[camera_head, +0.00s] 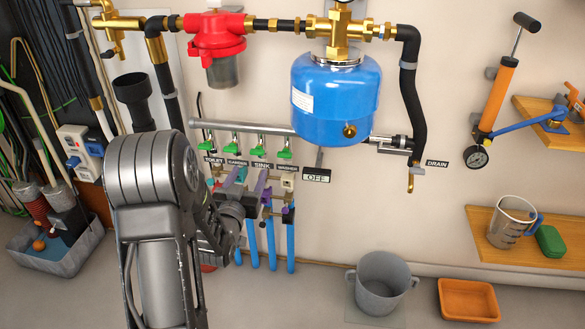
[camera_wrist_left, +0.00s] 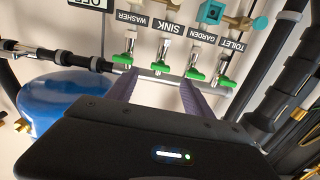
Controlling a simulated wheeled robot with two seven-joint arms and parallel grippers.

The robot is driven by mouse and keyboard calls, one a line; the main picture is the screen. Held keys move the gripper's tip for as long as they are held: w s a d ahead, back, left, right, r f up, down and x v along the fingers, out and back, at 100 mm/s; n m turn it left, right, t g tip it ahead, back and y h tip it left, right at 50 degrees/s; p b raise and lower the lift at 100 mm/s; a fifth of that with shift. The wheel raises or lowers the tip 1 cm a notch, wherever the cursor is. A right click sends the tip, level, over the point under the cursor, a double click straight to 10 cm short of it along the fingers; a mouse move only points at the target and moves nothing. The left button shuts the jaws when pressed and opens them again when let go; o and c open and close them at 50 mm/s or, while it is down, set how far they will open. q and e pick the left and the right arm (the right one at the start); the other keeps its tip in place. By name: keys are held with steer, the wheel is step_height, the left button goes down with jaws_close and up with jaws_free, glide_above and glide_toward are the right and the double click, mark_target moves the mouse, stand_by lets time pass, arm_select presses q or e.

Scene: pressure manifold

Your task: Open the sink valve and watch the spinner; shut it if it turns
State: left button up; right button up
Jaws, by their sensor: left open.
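The sink valve's green handle (camera_head: 259,152) is on the grey manifold pipe above the SINK label, between the garden and washer valves. It also shows in the left wrist view (camera_wrist_left: 160,66), which sees the labels upside down. My left gripper (camera_head: 252,183) is in front of the manifold, just below the label row in the head view. In the wrist view its two purplish fingers (camera_wrist_left: 156,84) are open and empty, with the sink handle in line with the gap; whether they touch it, I cannot tell. I cannot make out a spinner. My right gripper is out of view.
The green toilet handle (camera_head: 209,146), garden handle (camera_head: 233,149) and washer handle (camera_head: 284,154) sit close beside. A sign reading OFF (camera_head: 316,176) is right of them. The blue tank (camera_head: 336,100) hangs above right. A grey bucket (camera_head: 381,284) and orange tray (camera_head: 468,299) stand below.

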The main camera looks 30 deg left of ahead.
mark_target(256, 154)
arm_select(q)
steer(key=shift+a+r, duration=0.1)
steer(key=shift+r, duration=0.15)
steer(key=shift+b+x, duration=0.3)
steer(key=shift+x, duration=3.6)
steer(key=shift+c, duration=0.3)
jaws_close()
